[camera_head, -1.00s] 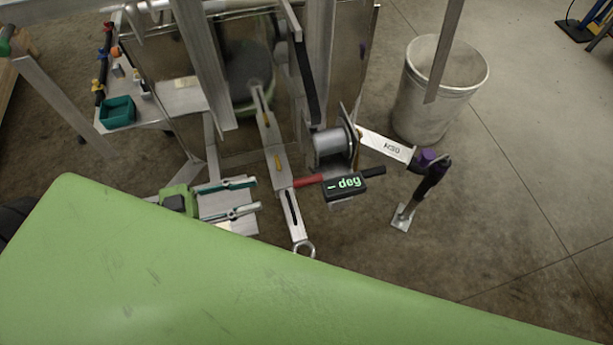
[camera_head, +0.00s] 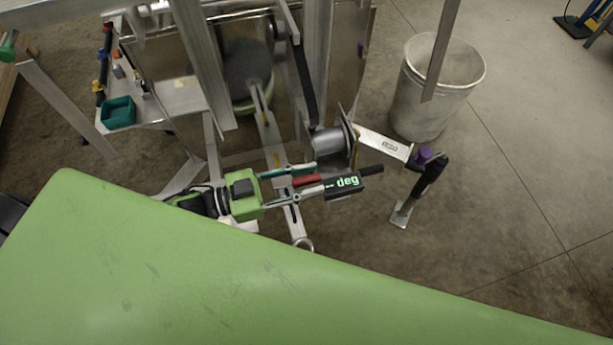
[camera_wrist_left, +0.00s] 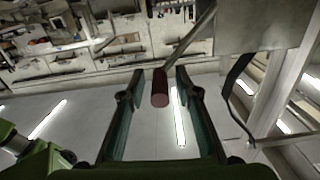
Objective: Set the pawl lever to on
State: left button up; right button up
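The lever with the red grip (camera_head: 307,180), which I take for the pawl lever, sticks out to the left beside the winch drum (camera_head: 328,140). In the left wrist view the red grip (camera_wrist_left: 160,92) is seen end-on, with a metal bar running back up and right. My left gripper (camera_head: 319,177) is open, one finger on each side of the red grip in the head view. In the left wrist view its fingers (camera_wrist_left: 158,75) are apart, with visible gaps beside the grip. Contact is not visible. My right gripper is not in view.
A black display reading "deg" (camera_head: 344,186) and a black handle (camera_head: 371,170) are just right of the fingertips. A metal tongue with a ring (camera_head: 302,243) lies below. A white bin (camera_head: 436,90) and a jack with a purple top (camera_head: 427,157) stand right. Open floor lies further right.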

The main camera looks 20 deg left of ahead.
pick_arm(q)
grip_shut()
